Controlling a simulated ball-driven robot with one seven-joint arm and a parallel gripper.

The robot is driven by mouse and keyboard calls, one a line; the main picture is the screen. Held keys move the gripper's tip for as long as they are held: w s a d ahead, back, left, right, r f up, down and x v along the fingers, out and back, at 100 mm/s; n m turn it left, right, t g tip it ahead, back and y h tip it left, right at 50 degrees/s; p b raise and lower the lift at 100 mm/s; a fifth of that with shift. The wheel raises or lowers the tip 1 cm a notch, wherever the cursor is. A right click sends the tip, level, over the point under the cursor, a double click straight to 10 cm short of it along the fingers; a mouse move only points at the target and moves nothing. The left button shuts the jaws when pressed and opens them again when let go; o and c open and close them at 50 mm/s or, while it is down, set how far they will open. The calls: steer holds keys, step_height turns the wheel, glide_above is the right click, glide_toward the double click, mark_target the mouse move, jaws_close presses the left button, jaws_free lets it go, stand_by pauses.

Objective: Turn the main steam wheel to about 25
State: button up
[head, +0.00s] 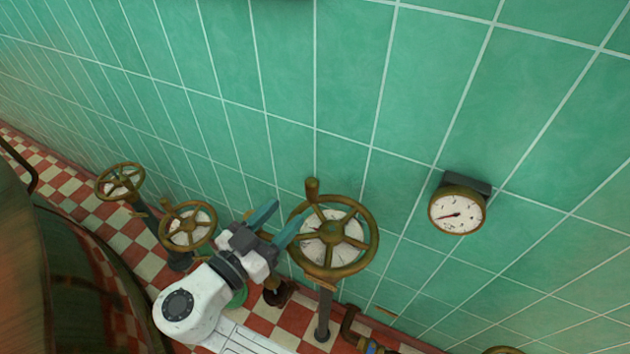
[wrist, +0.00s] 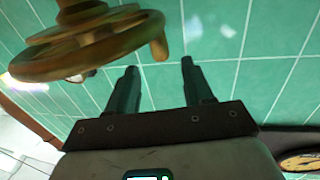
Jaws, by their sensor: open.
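The largest brass handwheel (head: 332,238), which I take for the main steam wheel, stands on a dark post before the tiled wall. A pale dial shows behind its spokes, too small to read. Its upright handle knob (head: 312,188) is at the top left of the rim. In the wrist view a brass wheel (wrist: 85,45) fills the upper left, its knob (wrist: 158,46) above the fingers. My gripper (head: 289,209) is open and empty, just left of the large wheel's rim. It also shows in the wrist view (wrist: 158,67), with nothing between its teal fingers.
Two smaller handwheels stand to the left, one close by (head: 189,226) and one farther (head: 120,182). A round gauge (head: 457,211) is on the wall at right, its needle pointing lower left. A large copper vessel (head: 80,280) fills the lower left. Pipes run below the large wheel.

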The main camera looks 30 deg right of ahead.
mark_target(307, 192)
steer(key=p+x, duration=0.2)
steer(key=x, duration=0.7)
steer(key=shift+d, duration=0.2)
jaws_close()
